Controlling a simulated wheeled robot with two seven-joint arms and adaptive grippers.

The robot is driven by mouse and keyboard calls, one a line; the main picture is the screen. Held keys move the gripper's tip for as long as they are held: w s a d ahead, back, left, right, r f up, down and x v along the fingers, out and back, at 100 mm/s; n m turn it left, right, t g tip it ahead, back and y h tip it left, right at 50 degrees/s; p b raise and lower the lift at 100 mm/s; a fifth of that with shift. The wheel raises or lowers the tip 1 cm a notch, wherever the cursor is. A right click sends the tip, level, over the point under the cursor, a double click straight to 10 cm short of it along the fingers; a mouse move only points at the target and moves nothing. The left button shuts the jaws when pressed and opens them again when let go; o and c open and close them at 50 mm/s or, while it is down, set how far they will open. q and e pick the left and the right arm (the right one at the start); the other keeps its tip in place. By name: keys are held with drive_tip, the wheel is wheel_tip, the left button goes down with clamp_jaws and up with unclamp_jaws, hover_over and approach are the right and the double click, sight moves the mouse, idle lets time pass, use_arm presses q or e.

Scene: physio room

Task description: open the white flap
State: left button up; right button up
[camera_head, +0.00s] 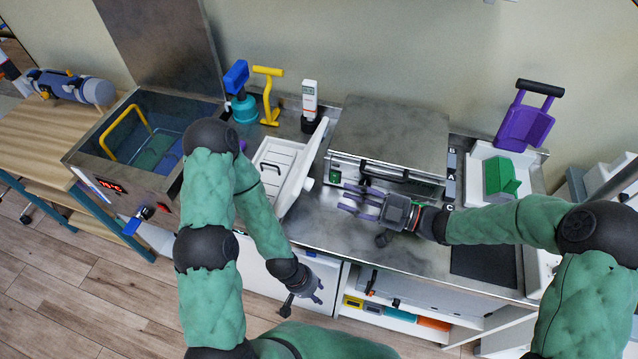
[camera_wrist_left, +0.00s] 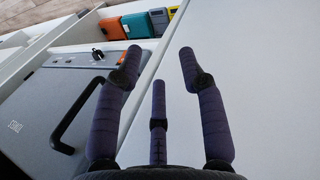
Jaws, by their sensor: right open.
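A white panel (camera_head: 303,170), which looks like the flap, stands up at a steep tilt along the right side of a white ribbed tray (camera_head: 264,185) on the steel counter. My left gripper (camera_head: 314,292) is low in front of the counter, by the white cabinet front (camera_head: 248,277). In the left wrist view its spread fingers (camera_wrist_left: 160,58) hold nothing, with a plain white surface (camera_wrist_left: 260,75) at the right.
A steel box with a front handle (camera_head: 392,135) stands behind my right gripper. A water bath (camera_head: 150,145) is at the left. A grey panel with a black handle (camera_wrist_left: 72,115) and coloured boxes (camera_wrist_left: 138,25) lie near my left gripper. Bare counter (camera_head: 345,238) lies in front.

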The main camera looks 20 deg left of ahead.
sight(308, 168)
drive_tip(key=w+a+b, duration=0.1)
drive_tip(key=a, duration=0.8)
drive_tip(key=shift+b, duration=0.35)
drive_tip(key=shift+d, duration=0.1)
drive_tip(key=shift+f, duration=0.1)
clamp_jaws()
